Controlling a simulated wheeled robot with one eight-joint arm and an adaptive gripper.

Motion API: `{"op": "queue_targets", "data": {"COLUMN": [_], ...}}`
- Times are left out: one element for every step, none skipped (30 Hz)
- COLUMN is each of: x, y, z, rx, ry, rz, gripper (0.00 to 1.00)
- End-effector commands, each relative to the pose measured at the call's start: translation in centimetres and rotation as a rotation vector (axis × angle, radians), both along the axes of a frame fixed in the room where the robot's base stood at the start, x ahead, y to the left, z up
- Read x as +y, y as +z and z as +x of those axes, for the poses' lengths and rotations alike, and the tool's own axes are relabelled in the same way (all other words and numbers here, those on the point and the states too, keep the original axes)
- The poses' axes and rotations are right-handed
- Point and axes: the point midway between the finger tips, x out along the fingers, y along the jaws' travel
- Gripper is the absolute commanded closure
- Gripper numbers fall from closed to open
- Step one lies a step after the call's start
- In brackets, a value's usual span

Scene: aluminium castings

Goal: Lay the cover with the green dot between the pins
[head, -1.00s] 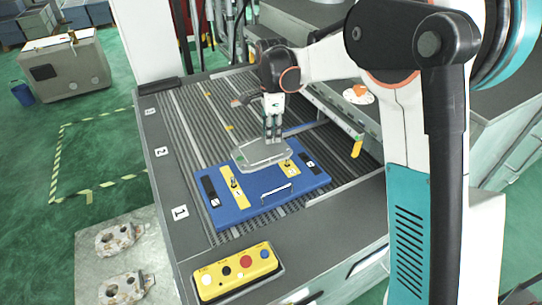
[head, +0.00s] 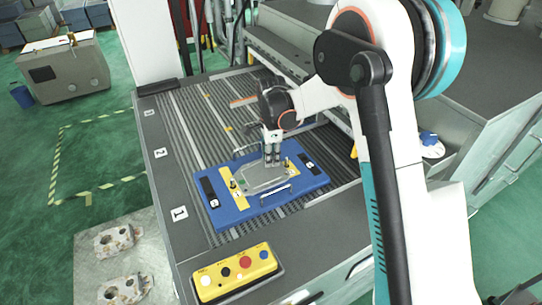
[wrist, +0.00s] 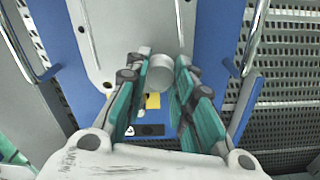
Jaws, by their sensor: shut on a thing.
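The cover (head: 262,185) is a flat light grey plate with cut corners. It lies over the middle of the blue board (head: 245,213), between two yellow patches with pins, the left pin (head: 232,184) and the right pin (head: 287,162). A small green spot shows near its left end. My gripper (head: 272,164) stands over the cover with fingers down. In the wrist view, my gripper (wrist: 160,75) is shut on the round grey knob (wrist: 160,72) of the cover (wrist: 115,30). Whether the cover's underside touches the board I cannot tell.
The board rests on a ribbed grey bed (head: 190,120) with number tags on its edge. A metal handle (head: 277,194) stands up at the board's front. A yellow button box (head: 237,272) sits on the front ledge. Castings (head: 118,240) lie on a plate at left.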

Motion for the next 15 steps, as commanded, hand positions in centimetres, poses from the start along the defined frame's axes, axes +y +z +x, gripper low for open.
{"op": "queue_targets", "data": {"x": [0.01,0.01,0.00,0.00,0.00,0.00,0.00,0.00,0.00,0.00,0.00,0.00,0.00,0.00,0.00], "y": [-0.04,-0.13,-0.22,-0.16,-0.14,-0.13,-0.13,-0.12,-0.12,-0.12,-0.11,-0.11,-0.11,-0.11,-0.07], "z": [0.00,0.00,0.01,0.01,0.01,0.01,0.01,0.01,0.01,0.01,0.01,0.01,0.01,0.01,0.01], "rx": [0.000,0.000,0.000,0.000,0.000,0.000,0.000,0.000,0.000,0.000,0.000,0.000,0.000,0.000,0.000], "ry": [0.000,0.000,0.000,0.000,0.000,0.000,0.000,0.000,0.000,0.000,0.000,0.000,0.000,0.000,0.000], "rz": [0.000,0.000,0.000,0.000,0.000,0.000,0.000,0.000,0.000,0.000,0.000,0.000,0.000,0.000,0.000], "gripper": [1.00,1.00,0.75,0.68,0.61,0.57,0.57,0.57,0.57,0.57,0.57,0.57,0.57,0.57,0.57]}}
